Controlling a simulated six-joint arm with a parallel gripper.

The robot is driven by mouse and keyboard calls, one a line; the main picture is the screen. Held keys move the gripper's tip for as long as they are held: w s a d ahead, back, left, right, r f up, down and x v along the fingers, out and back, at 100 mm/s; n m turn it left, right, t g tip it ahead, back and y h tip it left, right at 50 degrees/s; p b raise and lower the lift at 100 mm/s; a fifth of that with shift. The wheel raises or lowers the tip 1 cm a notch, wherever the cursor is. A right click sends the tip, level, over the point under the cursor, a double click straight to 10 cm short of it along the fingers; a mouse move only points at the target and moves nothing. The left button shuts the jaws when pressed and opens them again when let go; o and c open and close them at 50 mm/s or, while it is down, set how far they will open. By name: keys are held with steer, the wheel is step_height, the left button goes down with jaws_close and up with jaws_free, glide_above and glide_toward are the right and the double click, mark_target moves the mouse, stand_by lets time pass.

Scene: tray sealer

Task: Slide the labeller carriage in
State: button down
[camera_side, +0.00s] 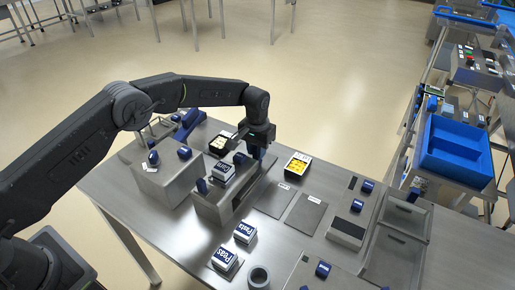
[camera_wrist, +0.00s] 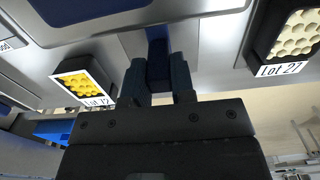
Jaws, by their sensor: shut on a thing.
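My gripper (camera_side: 257,150) is at the back end of a low steel unit (camera_side: 213,207) on the table, which I take to be the labeller. In the wrist view, my gripper (camera_wrist: 159,82) has its two dark fingers closed on an upright blue handle (camera_wrist: 158,55). The handle stands between the fingertips, against the steel body. A block with a white-and-blue label (camera_side: 222,172) sits on top of the unit. A blue tab (camera_side: 202,186) stands at its left end. My gripper hides most of the handle, and I cannot tell how far in the carriage is.
A yellow-filled tray (camera_side: 298,164), marked Lot 72 in the wrist view, stands right of my gripper. A pale-filled tray (camera_side: 218,144), marked Lot 27, is left. Peas (camera_side: 224,258) and Pasta (camera_side: 244,232) blocks and a grey ring (camera_side: 259,277) stand in front. Flat dark plates (camera_side: 306,214) lie right.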

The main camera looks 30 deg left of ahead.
steer(key=shift+s, duration=1.65)
steer(key=c, duration=1)
jaws_free()
steer(key=shift+o, duration=0.2)
step_height(320, 180, up, 14)
